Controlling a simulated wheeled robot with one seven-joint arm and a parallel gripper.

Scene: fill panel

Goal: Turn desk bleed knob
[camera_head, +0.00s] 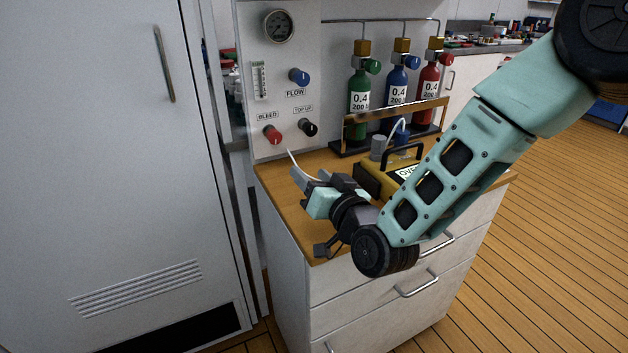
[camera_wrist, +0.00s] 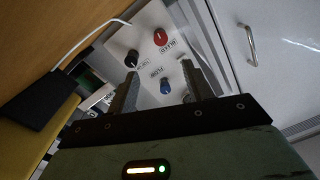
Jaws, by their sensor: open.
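The red knob (camera_head: 272,134) under the BLEED label sits low on the left of the white panel (camera_head: 262,90) above the desk. It also shows in the wrist view (camera_wrist: 160,38), beyond the fingertips. My gripper (camera_head: 302,180) is in front of the panel, below the red knob and apart from it. In the wrist view its two fingers (camera_wrist: 160,80) stand apart with nothing between them. The blue FLOW knob (camera_head: 299,76) and the black TOP UP knob (camera_head: 308,127) are on the same panel. The wrist view shows the panel tilted.
A yellow case (camera_head: 374,181) with a black handle stands on the wooden desk top (camera_head: 284,186), right of my gripper. A thin white hose (camera_head: 292,160) rises beside the gripper. Green, blue and red cylinders (camera_head: 360,88) stand behind a rail. A grey cabinet door (camera_head: 100,150) is at left.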

